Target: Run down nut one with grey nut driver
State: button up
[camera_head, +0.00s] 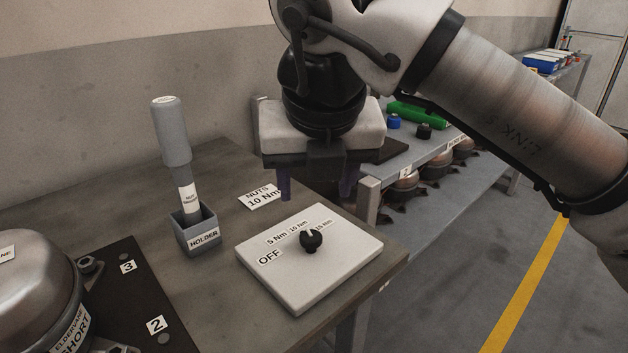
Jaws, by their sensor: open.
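The grey nut driver (176,140) stands upright in a small grey holder (196,236) on the workbench. A white plate with a black torque knob (311,240) lies to its right, marked OFF, 5 Nm, 10 Nm and 15 Nm. A card (261,195) reads NUTS 10 Nm. My gripper (316,188) is open and empty, pointing down above the back of the plate, right of the driver. A compressor (36,290) sits at the lower left on a dark plate with numbers 2 and 3. The number 1 is not in view.
A grey shelf (423,178) at the back right holds several compressors, with a green cylinder (417,114) and blue and black knobs above. The bench (125,205) is clear behind and left of the holder. A yellow line (524,290) crosses the floor.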

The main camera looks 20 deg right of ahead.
aim_at(167, 112)
jog(key=k, duration=1)
